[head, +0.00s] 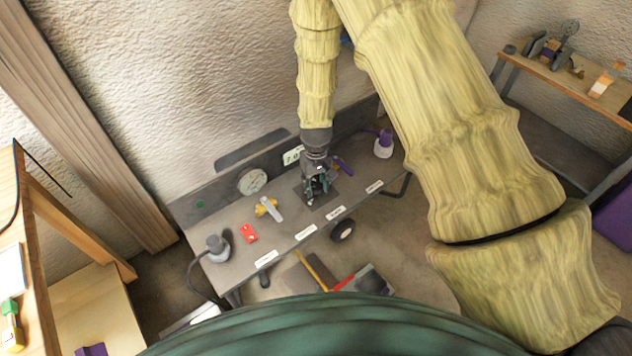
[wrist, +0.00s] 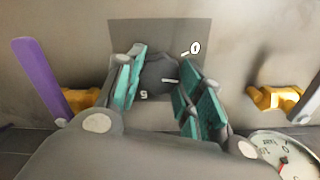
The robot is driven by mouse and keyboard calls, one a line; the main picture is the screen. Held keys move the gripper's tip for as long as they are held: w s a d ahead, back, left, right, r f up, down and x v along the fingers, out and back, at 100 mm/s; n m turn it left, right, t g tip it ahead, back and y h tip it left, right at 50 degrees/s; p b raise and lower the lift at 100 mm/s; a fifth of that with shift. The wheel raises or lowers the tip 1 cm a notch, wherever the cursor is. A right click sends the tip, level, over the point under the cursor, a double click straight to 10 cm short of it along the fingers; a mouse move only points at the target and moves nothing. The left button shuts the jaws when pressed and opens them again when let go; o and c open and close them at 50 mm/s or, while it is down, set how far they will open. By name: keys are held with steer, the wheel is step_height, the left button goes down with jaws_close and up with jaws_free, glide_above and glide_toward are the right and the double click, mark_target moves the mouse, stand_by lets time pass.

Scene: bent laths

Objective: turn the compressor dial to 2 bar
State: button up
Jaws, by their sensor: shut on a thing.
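The compressor dial (wrist: 160,74) is a dark round knob with a white mark, on a dark square plate (wrist: 185,32) in the wrist view. The white mark points to the right in that view. A white 0 shows at the plate's upper right and a 5 at the lower left; other markings are hidden or absent. My gripper (wrist: 158,85) has its teal pads on both sides of the knob and is shut on it. In the head view my gripper (head: 316,198) is down at the grey bench panel, hiding the dial.
A purple-handled valve (head: 342,165) and a white-handled yellow valve (head: 270,207) flank my gripper. A red part (head: 249,233) and a grey cylinder (head: 217,247) lie further left.

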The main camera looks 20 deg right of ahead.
mark_target(316, 185)
steer(key=shift+m+p, duration=0.35)
steer(key=shift+m, duration=1.55)
steer(key=o, duration=1)
steer(key=shift+o, duration=0.2)
steer(key=shift+r, duration=0.15)
step_height(316, 185, up, 12)
